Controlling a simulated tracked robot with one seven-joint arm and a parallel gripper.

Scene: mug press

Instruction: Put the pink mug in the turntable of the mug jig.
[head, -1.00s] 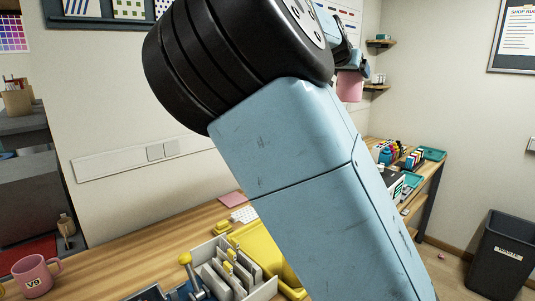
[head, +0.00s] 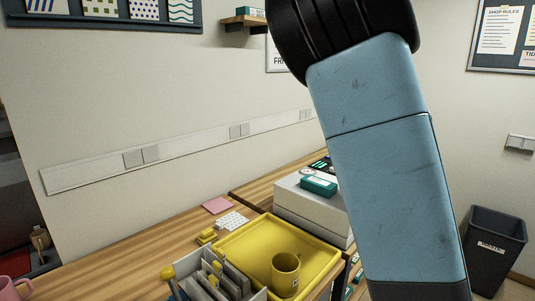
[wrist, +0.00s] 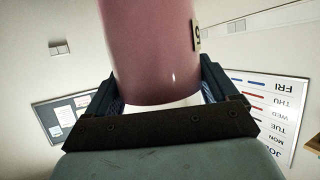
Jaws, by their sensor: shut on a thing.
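A pink mug (wrist: 152,50) fills the upper middle of the wrist view, with part of a pale label on its right side. My gripper (wrist: 158,88) is shut on it, one finger at each side. My gripper and this mug do not show in the head view now. Another pink mug (head: 14,290) stands at the lower left of the head view, cut by the frame edge. A lever with a yellow knob (head: 168,272) shows at the bottom edge, perhaps part of the mug jig. The turntable is not visible.
A yellow tray (head: 235,243) holds a yellow mug (head: 285,272). A bin of grey dividers (head: 228,275) stands in front of it. A grey box (head: 310,205) is behind. A black waste bin (head: 495,250) stands at the right. My arm covers the centre right.

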